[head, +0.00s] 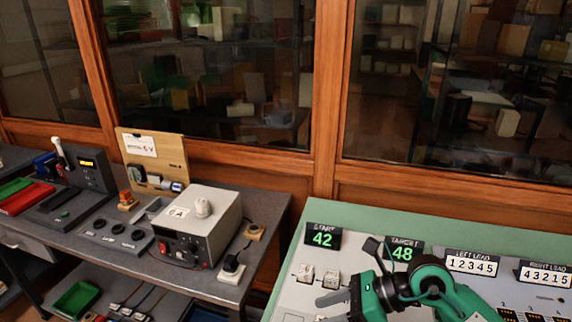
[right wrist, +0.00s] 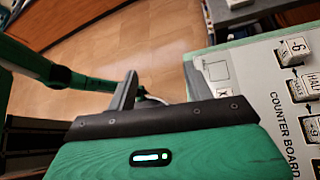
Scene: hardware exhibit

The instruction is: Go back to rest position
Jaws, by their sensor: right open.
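My right arm shows at the lower right of the head view, in front of the counter board (head: 298,285). Its gripper (head: 352,274) is over the board's left part, near two white key blocks (head: 318,275). In the right wrist view the right gripper (right wrist: 160,92) has its two dark fingers spread, with nothing between them and floor behind. My left gripper is in neither view. A green arm link of mine crosses the left of the wrist view.
The counter board carries a START 42 sign (head: 322,237) and a TARGET 48 sign (head: 404,250). A grey bench (head: 262,205) at left holds a power supply box (head: 200,225) and other devices. Wood-framed glass cases stand behind. The wrist view shows open floor (right wrist: 130,45).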

